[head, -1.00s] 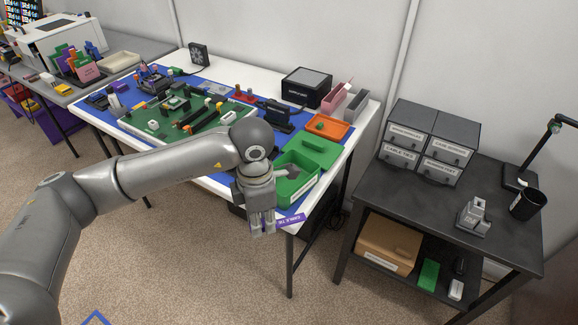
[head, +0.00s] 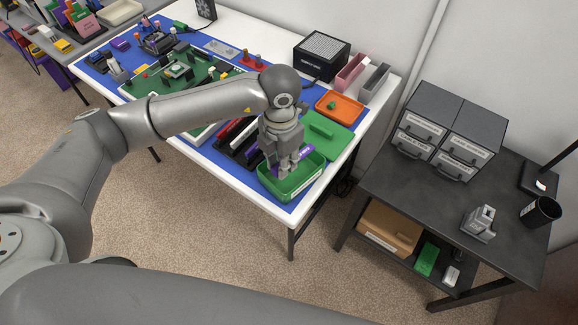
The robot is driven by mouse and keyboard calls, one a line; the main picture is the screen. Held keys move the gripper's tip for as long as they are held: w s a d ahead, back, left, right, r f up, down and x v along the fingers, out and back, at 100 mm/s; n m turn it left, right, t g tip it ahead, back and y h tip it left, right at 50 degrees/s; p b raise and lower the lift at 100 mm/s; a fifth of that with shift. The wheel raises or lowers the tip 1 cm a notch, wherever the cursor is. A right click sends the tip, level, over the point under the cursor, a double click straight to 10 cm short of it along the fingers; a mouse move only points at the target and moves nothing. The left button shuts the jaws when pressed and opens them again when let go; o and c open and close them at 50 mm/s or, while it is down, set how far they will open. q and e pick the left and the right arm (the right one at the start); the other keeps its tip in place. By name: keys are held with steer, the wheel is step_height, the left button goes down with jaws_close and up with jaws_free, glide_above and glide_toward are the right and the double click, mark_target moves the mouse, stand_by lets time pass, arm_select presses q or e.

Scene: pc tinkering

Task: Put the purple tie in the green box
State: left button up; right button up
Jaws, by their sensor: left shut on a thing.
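My left gripper (head: 285,168) points down over the green box (head: 292,188), its fingertips at or just inside the opening. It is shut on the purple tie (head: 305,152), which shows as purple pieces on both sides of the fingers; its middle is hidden. Whether the tie touches the box cannot be told. My right gripper is not in view.
The green lid (head: 326,135) lies just behind the box, with an orange tray (head: 340,106) beyond it. Black rails and a green board (head: 145,88) lie to the left. A dark side table (head: 405,200) with drawers stands right, across a gap.

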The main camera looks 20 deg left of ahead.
mark_target(283, 186)
arm_select(q)
steer(key=f, duration=0.2)
steer(key=shift+s+f, duration=0.25)
steer(key=shift+f, duration=0.15)
steer(key=shift+w+f+p, duration=0.15)
steer(key=shift+f+p, duration=0.3)
steer(key=shift+f, duration=1.85)
steer(key=shift+f, duration=0.2)
steer(key=o, duration=0.5)
steer(key=shift+c, duration=0.2)
steer(key=shift+r, duration=0.1)
step_height(283, 186, up, 12)
steer(key=shift+r+b, duration=0.15)
steer(key=shift+b, duration=0.45)
